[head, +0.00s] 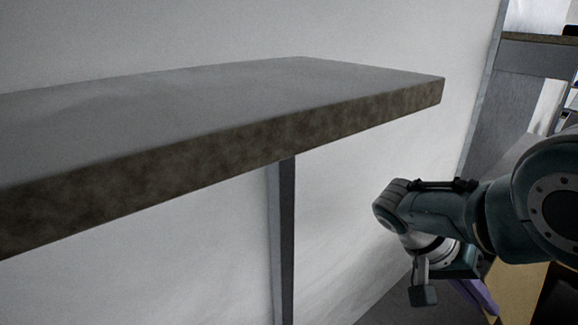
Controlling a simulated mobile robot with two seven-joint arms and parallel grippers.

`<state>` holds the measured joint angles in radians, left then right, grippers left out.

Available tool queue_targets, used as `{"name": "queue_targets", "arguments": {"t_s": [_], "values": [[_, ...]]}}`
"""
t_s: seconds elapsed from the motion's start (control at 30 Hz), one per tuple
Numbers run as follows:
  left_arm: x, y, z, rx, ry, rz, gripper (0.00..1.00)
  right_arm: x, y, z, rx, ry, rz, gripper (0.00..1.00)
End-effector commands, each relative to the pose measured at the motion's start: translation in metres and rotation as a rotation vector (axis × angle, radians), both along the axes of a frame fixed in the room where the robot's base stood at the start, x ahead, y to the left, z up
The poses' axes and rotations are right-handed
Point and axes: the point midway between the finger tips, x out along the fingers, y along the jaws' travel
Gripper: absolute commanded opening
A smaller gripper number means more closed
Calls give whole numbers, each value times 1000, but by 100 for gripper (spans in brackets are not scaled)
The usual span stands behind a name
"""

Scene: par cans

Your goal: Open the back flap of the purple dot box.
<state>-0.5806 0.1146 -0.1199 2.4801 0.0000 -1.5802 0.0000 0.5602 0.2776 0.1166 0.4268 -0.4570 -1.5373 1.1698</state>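My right arm comes in from the right, and its gripper (424,292) points down at the lower right. Only one dark fingertip shows clearly, so I cannot tell whether it is open or shut. A tan, box-like surface (517,290) shows partly behind and below my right arm. A purple piece (476,294) lies beside it, just right of the gripper. I cannot tell whether these belong to the purple dot box; no dot or flap can be made out. My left gripper is not in view.
A long grey shelf or tabletop (230,98) with a thick brown edge fills the left and middle, and its top is bare. A grey upright (284,240) stands under it against a white wall. A shelf rack (535,60) stands at the upper right.

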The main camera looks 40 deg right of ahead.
Motion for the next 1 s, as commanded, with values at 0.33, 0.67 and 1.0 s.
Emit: {"name": "queue_targets", "arguments": {"t_s": [0.33,0.67,1.0], "values": [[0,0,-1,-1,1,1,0,-1,1,-1,4,1,-2,24],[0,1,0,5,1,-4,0,0,1,0,2,-1,-1,35],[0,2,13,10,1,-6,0,28,22,36,2,-4,1,35]]}}
